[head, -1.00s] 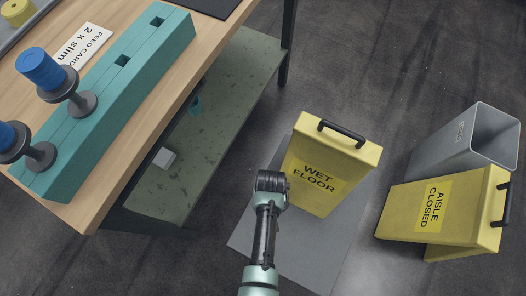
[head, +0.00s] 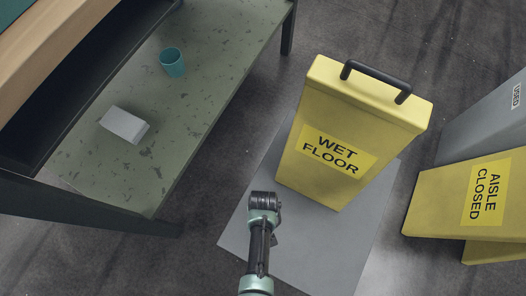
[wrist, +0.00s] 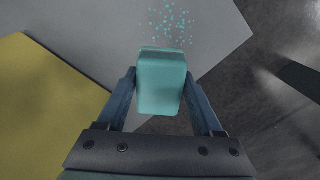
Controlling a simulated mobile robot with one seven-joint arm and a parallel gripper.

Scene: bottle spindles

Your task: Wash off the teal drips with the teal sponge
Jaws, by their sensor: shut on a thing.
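My gripper (wrist: 160,78) is shut on the teal sponge (wrist: 161,92), a rounded block between its two blue-grey fingers in the wrist view. The teal drips (wrist: 170,24) are a cluster of small specks on the grey floor mat (wrist: 85,25), just beyond the sponge's far edge. The sponge looks apart from the specks; its height above the mat is hard to tell. In the head view my arm's end is over the mat (head: 310,255), in front of the wet floor sign; the fingers, sponge and drips do not show there.
The yellow WET FLOOR sign (head: 335,155) stands on the mat, close beside my arm. A yellow AISLE CLOSED sign (head: 445,200) and a grey bin (head: 490,125) stand at right.

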